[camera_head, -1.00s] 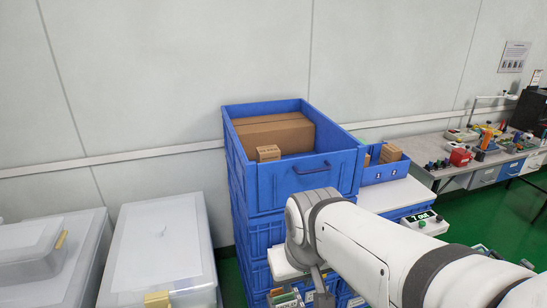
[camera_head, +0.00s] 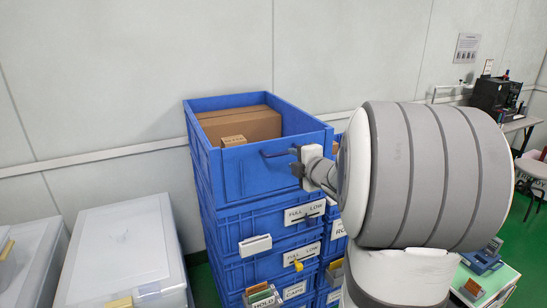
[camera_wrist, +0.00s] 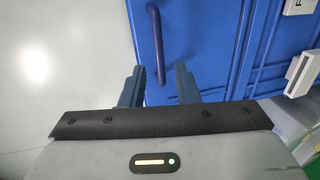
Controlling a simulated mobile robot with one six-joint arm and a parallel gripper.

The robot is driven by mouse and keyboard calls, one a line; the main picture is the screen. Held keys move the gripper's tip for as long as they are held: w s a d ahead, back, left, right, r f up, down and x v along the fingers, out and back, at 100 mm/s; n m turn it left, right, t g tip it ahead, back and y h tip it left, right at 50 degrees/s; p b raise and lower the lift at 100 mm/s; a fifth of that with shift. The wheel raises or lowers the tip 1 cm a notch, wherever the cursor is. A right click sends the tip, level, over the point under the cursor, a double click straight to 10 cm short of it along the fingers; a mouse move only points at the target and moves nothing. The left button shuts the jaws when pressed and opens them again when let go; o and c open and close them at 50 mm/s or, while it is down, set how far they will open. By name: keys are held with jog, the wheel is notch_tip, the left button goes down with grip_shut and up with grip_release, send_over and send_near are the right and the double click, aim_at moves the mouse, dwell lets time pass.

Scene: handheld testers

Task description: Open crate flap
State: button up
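The top blue crate (camera_head: 203,150) has its front flap (camera_head: 240,178) upright and closed. A dark blue bar handle (camera_head: 275,154) is on the flap. It also shows in the wrist view (camera_wrist: 157,40), running down to the gap between my fingers. My gripper (camera_wrist: 159,70) is open, with one finger on each side of the handle's lower end in that picture. I cannot tell if either finger touches it. In the head view my gripper (camera_head: 298,167) is at the right end of the handle, partly hidden by my wrist.
Cardboard boxes (camera_head: 245,124) are inside the crate. More blue crates (camera_head: 265,231) with white labels are stacked below. A white-lidded bin (camera_head: 120,250) stands at the left. The wall (camera_head: 130,60) is close behind. A cart (camera_head: 490,282) is at the lower right.

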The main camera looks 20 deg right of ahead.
aim_at(285, 153)
jog(key=x, duration=0.7)
jog(key=shift+w+a, duration=0.1)
jog(key=shift+w, duration=0.25)
jog(key=shift+c, duration=0.3)
grip_shut()
